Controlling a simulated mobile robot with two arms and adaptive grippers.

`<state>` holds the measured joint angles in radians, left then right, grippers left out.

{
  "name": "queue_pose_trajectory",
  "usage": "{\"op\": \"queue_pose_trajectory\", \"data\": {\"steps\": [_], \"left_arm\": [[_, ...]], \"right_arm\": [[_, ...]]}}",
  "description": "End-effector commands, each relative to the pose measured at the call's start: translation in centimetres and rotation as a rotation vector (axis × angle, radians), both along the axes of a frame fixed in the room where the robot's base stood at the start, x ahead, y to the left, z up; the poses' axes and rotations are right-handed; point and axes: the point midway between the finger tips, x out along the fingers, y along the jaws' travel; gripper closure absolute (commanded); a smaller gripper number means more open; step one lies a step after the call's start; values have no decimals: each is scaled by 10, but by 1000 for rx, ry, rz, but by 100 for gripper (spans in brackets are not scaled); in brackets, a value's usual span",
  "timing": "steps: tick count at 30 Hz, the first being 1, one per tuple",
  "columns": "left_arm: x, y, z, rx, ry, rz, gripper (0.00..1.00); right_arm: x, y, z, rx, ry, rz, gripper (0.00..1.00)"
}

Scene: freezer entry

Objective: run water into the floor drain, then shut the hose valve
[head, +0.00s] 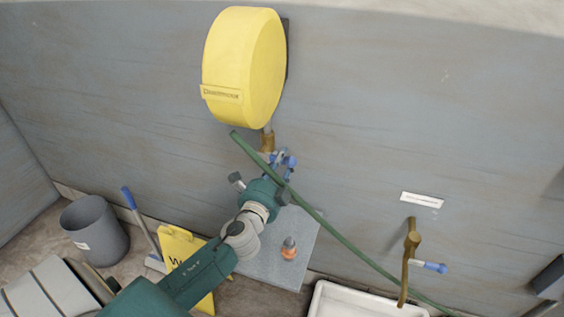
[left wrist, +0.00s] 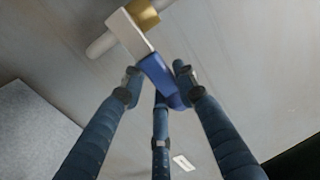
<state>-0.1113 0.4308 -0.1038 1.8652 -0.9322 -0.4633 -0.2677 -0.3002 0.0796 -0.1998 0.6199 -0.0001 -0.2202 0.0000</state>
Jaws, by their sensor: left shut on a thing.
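A yellow hose reel (head: 243,70) is mounted on the grey wall. A brass fitting (head: 267,140) hangs below it, with a valve that has a blue handle (left wrist: 160,80). My left gripper (head: 284,160) is at this valve, shut on the blue handle; the left wrist view shows the handle between the fingers (left wrist: 158,84), with brass (left wrist: 143,12) above. A green hose (head: 345,240) runs diagonally from beside the fitting down to the lower right, passing in front of my left wrist. I see no water and no floor drain. My right gripper is out of view.
A second brass tap (head: 411,245) with a blue lever (head: 431,267) stands over a white basin (head: 345,301) at right. A grey bucket (head: 94,231), a blue-handled tool (head: 129,198), a yellow floor sign (head: 178,245) and a small orange-grey object (head: 289,249) stand below.

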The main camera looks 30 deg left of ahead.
Motion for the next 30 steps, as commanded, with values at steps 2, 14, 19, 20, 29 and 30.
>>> {"op": "queue_pose_trajectory", "data": {"steps": [2, 14, 19, 20, 29, 30], "left_arm": [[-2, -3, -12, -16, 19, -3, 100], [-1, -1, -6, -9, 10, -2, 52], [-9, -3, -6, -7, 9, -2, 52], [-13, -4, -6, -7, 10, -2, 52], [-73, -18, -8, -12, 14, 0, 52], [-81, -20, -8, -13, 13, 0, 52]], "right_arm": [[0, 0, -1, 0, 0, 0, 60], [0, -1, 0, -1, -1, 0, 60], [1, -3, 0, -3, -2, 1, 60], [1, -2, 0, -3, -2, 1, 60], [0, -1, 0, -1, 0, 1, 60], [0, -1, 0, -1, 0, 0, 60]]}}
